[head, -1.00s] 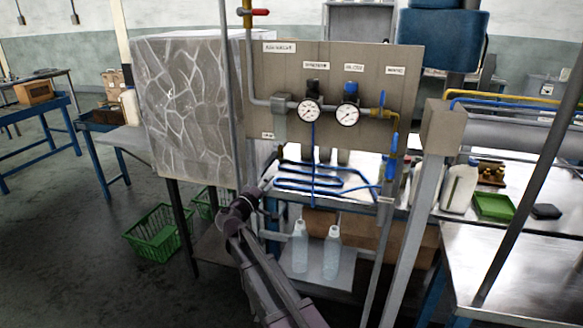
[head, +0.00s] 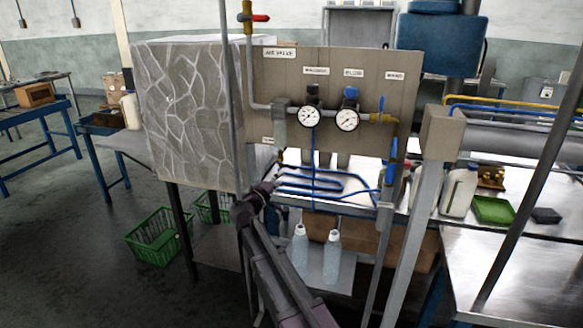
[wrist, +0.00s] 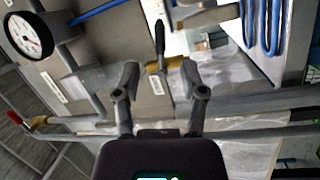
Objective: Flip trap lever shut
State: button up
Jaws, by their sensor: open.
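The trap lever, a slim black handle (wrist: 160,38) on a brass valve (wrist: 156,66), shows in the wrist view just beyond my fingertips. It sticks out from the valve, towards the top of the picture. My gripper (wrist: 160,74) is open and empty, with one finger on each side of the brass valve. I cannot tell whether a finger touches the lever. In the head view my gripper (head: 274,170) is at the lower left of the panel, below the grey trap body (head: 280,128). The lever is too small to make out there.
The panel (head: 229,85) carries two gauges (head: 347,120), pipes and a red-handled valve (head: 261,18) above. Blue tubing (head: 325,180) lies close right of my gripper. A stone-patterned block (head: 190,110) stands left. Clear bottles (head: 332,255) stand on the shelf below.

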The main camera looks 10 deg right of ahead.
aim_at(291, 168)
jog(key=p+x, duration=0.1)
jog(key=x, duration=0.7)
jog(key=shift+w, duration=0.1)
grip_shut()
